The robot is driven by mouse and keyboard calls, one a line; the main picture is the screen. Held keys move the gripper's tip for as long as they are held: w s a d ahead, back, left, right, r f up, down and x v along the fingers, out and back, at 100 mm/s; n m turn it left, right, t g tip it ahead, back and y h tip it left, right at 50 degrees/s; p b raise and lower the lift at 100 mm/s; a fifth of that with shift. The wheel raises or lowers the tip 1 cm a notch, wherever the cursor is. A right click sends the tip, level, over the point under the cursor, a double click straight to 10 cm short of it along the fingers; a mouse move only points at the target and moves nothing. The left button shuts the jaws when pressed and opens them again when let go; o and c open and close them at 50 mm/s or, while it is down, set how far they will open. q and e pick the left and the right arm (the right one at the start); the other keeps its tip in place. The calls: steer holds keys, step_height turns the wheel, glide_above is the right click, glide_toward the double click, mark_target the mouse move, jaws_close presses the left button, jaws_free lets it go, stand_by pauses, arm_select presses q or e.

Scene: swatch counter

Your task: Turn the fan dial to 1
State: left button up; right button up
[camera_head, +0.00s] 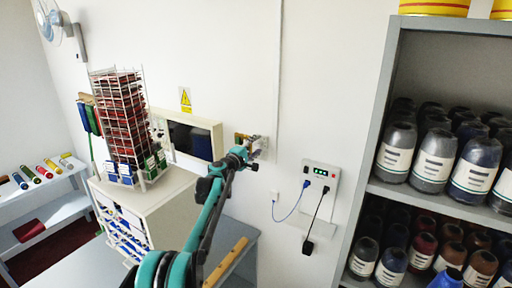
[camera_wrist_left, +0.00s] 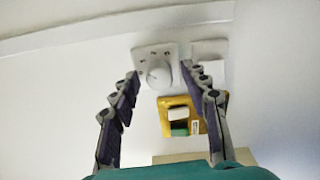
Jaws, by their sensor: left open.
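The fan dial (camera_wrist_left: 158,76) is a round white knob on a white wall plate with small dark marks around its upper side. It shows in the left wrist view at top centre; its setting is too small to read. My left gripper (camera_wrist_left: 160,73) is open, with one finger at each side of the dial plate in that view. I see no clear contact with the knob. In the head view my left gripper (camera_head: 246,152) is up at the wall and largely covers the dial area. My right gripper is in neither view.
A yellow plate with switches (camera_wrist_left: 182,129) sits just below the dial, close to the right finger. A microwave-like box (camera_head: 212,128) is left of my gripper. A socket panel (camera_head: 320,180) with cables and a shelf of bottles (camera_head: 366,165) stand right. A wall fan (camera_head: 52,18) hangs upper left.

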arm_select(q)
steer(key=v, duration=1.2)
